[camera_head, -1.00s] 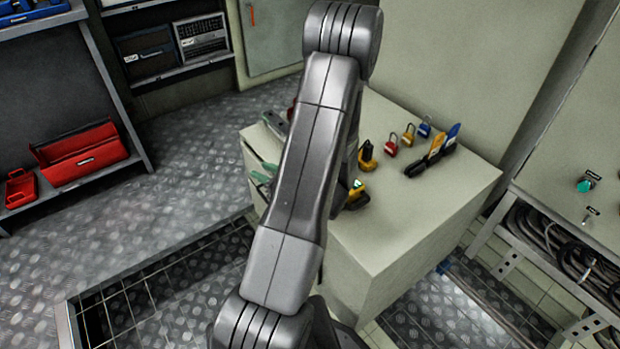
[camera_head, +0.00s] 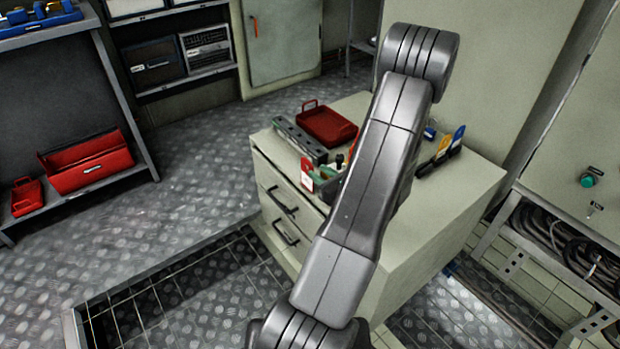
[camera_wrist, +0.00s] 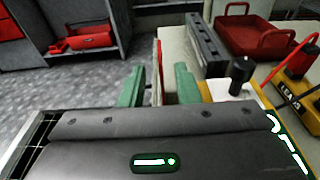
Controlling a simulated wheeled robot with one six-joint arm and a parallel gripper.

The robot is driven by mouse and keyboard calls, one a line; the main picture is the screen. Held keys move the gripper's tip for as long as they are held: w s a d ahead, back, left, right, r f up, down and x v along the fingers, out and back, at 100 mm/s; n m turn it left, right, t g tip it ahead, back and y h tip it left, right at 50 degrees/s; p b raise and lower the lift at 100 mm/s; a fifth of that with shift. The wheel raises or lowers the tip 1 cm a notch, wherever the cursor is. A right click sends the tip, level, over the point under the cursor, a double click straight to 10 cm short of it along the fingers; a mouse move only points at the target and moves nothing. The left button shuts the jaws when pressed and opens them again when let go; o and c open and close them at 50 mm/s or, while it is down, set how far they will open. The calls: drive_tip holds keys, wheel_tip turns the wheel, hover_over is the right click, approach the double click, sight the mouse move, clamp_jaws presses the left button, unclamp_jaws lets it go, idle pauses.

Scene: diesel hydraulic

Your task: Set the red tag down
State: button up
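The red tag (camera_head: 307,165) has a white lower part and stands upright near the left edge of the cabinet top in the head view. In the wrist view the red tag (camera_wrist: 160,65) is seen edge-on as a thin upright strip. Narrow gaps show beside the strip, and the lower ends of the fingers are hidden behind the gripper's dark body. In the head view my arm covers part of the cabinet top and most of the gripper.
On the cabinet top (camera_head: 440,210) are a red tray (camera_head: 328,125), a grey slotted rail (camera_head: 298,139) and a yellow device (camera_wrist: 292,88). Red toolboxes (camera_head: 88,160) rest on the left shelf. A floor pit lies in front.

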sight(309, 165)
drive_tip(key=b+x, duration=0.1)
drive_tip(key=x, duration=0.7)
drive_tip(key=shift+w+a, duration=0.2)
drive_tip(key=shift+w, duration=0.1)
drive_tip(key=shift+c, duration=0.4)
clamp_jaws()
